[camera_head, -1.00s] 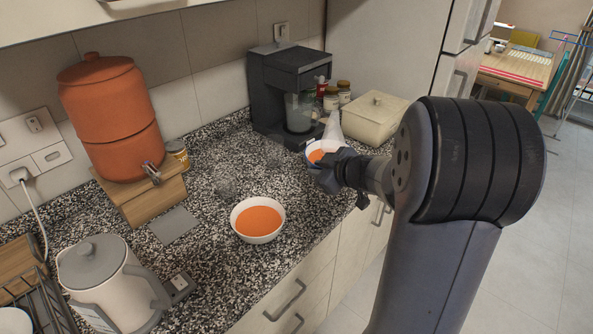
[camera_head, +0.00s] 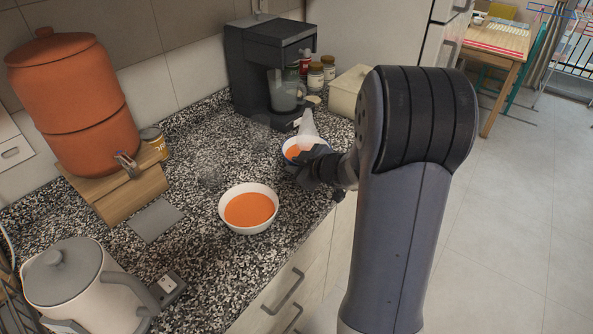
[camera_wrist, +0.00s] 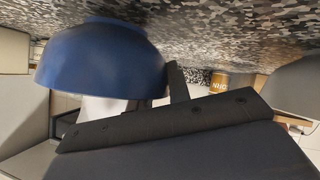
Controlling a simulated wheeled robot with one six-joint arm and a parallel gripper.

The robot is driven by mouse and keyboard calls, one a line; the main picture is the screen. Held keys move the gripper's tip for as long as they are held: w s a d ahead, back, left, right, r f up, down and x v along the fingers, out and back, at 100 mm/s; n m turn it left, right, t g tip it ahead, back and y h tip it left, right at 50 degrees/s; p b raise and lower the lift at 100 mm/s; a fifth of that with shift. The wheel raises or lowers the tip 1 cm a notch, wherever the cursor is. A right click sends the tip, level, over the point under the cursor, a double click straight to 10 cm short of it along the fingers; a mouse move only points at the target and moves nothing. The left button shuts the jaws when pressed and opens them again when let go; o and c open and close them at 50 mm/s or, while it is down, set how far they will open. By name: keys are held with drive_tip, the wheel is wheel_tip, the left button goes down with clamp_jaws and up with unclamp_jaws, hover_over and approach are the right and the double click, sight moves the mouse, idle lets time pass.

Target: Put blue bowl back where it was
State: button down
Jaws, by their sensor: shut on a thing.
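The blue bowl (camera_head: 301,147) is at the counter's right side, in front of the coffee maker. In the head view it shows a pale inside with orange contents. Its blue outer wall (camera_wrist: 95,68) fills the upper left of the wrist view. My gripper (camera_head: 316,165) is shut on the bowl's near right side, and the bowl looks roughly level. I cannot tell whether its base touches the counter. A white bowl (camera_head: 226,211) with orange contents stands apart from it, nearer the front left.
A coffee maker (camera_head: 262,65), jars (camera_head: 316,75) and a beige box (camera_head: 345,91) stand behind. A terracotta dispenser (camera_head: 72,95) on a wooden stand and a kettle (camera_head: 78,285) are at left. The speckled counter (camera_head: 195,275) has free room around the white bowl.

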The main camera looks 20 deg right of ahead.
drive_tip(key=shift+f, duration=0.3)
drive_tip(key=shift+f, duration=0.1)
drive_tip(key=c, duration=1.3)
unclamp_jaws()
drive_tip(key=shift+f, duration=0.1)
drive_tip(key=shift+s+d+r, duration=0.1)
drive_tip(key=shift+s+r, duration=0.15)
drive_tip(key=shift+r, duration=0.1)
drive_tip(key=p+v, duration=0.2)
drive_tip(key=v, duration=0.9)
drive_tip(key=shift+s+r, duration=0.1)
drive_tip(key=shift+s, duration=0.15)
